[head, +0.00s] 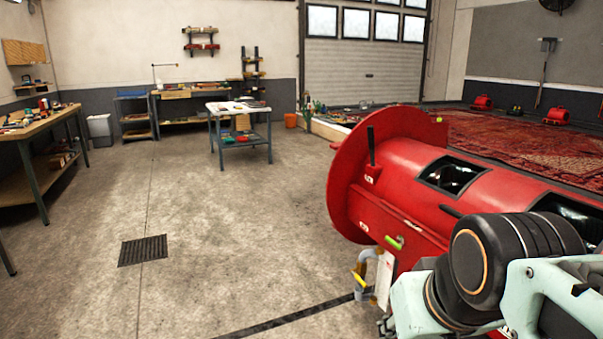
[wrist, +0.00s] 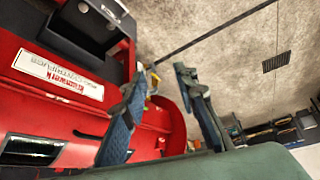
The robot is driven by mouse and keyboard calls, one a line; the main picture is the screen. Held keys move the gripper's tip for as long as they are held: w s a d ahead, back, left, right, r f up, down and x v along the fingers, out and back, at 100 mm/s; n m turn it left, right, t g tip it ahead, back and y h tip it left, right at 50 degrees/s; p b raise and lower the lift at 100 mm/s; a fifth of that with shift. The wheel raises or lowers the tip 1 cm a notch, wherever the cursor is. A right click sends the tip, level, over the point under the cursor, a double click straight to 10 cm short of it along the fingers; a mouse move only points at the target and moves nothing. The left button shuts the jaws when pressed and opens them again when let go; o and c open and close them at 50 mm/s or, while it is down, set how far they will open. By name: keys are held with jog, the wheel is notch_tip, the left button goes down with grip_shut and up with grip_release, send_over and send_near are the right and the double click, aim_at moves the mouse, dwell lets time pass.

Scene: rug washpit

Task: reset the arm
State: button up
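My gripper (wrist: 160,82) shows in the wrist view with its two dark fingers apart and nothing between them. It is open and beside a large red cylindrical machine (wrist: 62,85), which fills the left of that view. In the head view, my arm reaches in at the bottom right, in front of the red machine (head: 405,185). My gripper cannot be made out in the head view. Whether any part of it touches the machine cannot be told.
A floor drain (head: 143,250) lies in open concrete at left. A workbench (head: 45,122) stands at far left, a small blue-grey table (head: 240,110) further back. A red patterned rug (head: 500,137) lies behind the machine. A valve pipe (head: 362,270) sticks out below the machine's end.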

notch_tip(320, 180, down, 4)
jog(key=s+a, duration=0.2)
jog(key=a, duration=0.1)
notch_tip(320, 180, up, 31)
jog(key=p, duration=3)
jog(key=shift+w+d+r+g+p, duration=0.2)
jog(key=shift+d+g+p, duration=0.1)
jog(key=shift+d+g, duration=0.1)
